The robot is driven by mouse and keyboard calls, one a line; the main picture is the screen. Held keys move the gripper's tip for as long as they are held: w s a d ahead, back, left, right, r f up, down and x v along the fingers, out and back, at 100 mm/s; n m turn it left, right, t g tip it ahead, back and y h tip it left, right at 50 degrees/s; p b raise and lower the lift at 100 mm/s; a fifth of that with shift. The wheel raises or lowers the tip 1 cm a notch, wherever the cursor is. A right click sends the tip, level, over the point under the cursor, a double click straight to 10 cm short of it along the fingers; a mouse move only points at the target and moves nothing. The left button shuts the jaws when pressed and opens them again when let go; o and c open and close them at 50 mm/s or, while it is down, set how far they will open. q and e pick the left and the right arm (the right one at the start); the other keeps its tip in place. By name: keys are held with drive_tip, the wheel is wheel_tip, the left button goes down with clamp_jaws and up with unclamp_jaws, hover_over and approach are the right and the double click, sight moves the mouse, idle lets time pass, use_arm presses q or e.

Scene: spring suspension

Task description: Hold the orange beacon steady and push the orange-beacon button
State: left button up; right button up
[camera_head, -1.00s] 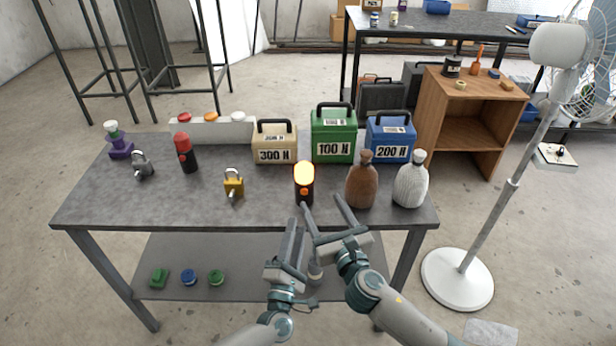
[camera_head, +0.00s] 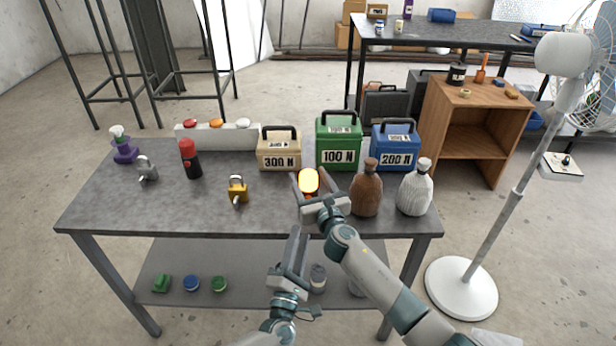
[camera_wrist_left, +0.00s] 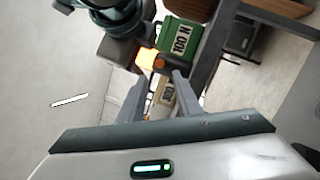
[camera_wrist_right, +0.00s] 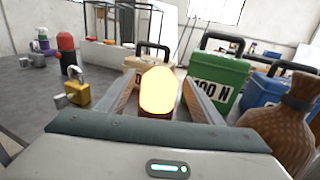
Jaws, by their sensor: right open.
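The orange beacon (camera_head: 309,181) stands upright near the table's front edge, its dome glowing. My right gripper (camera_head: 307,176) is open, with its fingers on either side of the beacon; whether they touch it is unclear. My left gripper (camera_head: 297,232) is open and empty, below and in front of the table edge. In the left wrist view the beacon (camera_wrist_left: 150,60) is beyond its fingertips, apart from them. The beacon's front button is hidden in the head view.
A brown bottle (camera_head: 366,190) and a white bottle (camera_head: 415,190) stand close right of the beacon. Cases, including the green case (camera_head: 338,145), stand behind. A yellow padlock (camera_head: 238,192) is to the left. A white box (camera_head: 217,138) with coloured domes is at the back.

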drive_tip(key=shift+w+a, duration=0.2)
drive_tip(key=shift+w, duration=0.35)
drive_tip(key=c, duration=1.2)
use_arm(q)
clamp_jaws()
use_arm(e)
drive_tip(key=shift+c, duration=0.2)
idle(2.2)
